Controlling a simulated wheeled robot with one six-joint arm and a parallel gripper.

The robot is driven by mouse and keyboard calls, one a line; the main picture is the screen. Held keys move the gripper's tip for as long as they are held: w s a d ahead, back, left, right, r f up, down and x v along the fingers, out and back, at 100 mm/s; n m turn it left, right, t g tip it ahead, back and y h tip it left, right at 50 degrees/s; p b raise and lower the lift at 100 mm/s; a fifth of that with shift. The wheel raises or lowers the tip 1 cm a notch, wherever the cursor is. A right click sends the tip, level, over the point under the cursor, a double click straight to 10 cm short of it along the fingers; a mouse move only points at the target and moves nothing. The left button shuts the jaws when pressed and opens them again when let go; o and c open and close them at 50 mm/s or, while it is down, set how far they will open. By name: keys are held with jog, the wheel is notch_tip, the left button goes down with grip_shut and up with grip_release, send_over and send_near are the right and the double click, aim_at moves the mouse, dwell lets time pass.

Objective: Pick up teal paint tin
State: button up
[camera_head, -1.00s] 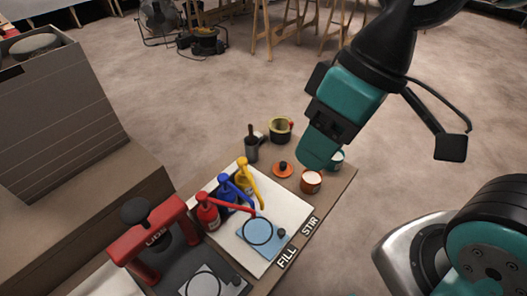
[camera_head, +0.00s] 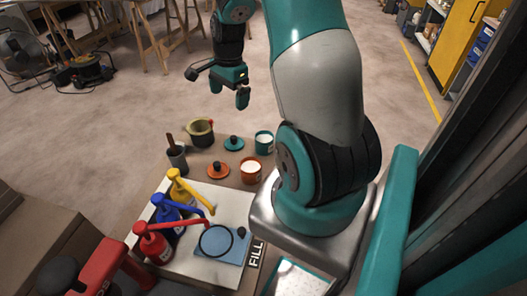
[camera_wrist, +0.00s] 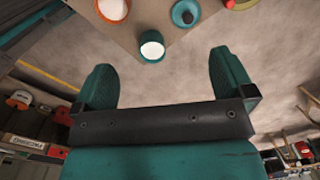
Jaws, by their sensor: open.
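The teal paint tin (camera_head: 264,143) stands upright near the far right corner of the bench, open, with pale content inside. In the wrist view the tin (camera_wrist: 152,46) shows at the bench edge, ahead of the gap between my fingers. My gripper (camera_head: 243,101) is open and empty, in the air beyond and above the tin, not touching it. Both teal fingertips of my gripper (camera_wrist: 160,72) are spread apart in the wrist view. A teal lid with a dark knob (camera_head: 234,143) lies left of the tin.
An orange tin (camera_head: 250,171) stands close in front of the teal tin, with an orange lid (camera_head: 218,170) beside it. A yellow-green pot (camera_head: 200,133) and a dark cup (camera_head: 177,157) stand left. Pump bottles (camera_head: 165,222) stand nearer.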

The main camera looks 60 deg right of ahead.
aim_at(264, 144)
jog(key=s+d+f+m, duration=0.5)
jog(key=d+f+m, duration=0.15)
jog(key=d, duration=0.25)
jog(key=shift+n+g, duration=0.25)
jog(key=shift+g, duration=0.25)
jog(key=f, duration=0.8)
jog(key=f+b, duration=0.1)
jog(key=f, duration=0.2)
jog(key=shift+s+d+f, duration=0.15)
jog(key=shift+s+f, duration=0.1)
jog(key=shift+f, duration=0.15)
jog(key=shift+d+f, duration=0.15)
jog(key=shift+f, duration=2.85)
jog(key=shift+w, duration=0.1)
jog(key=c, duration=1.1)
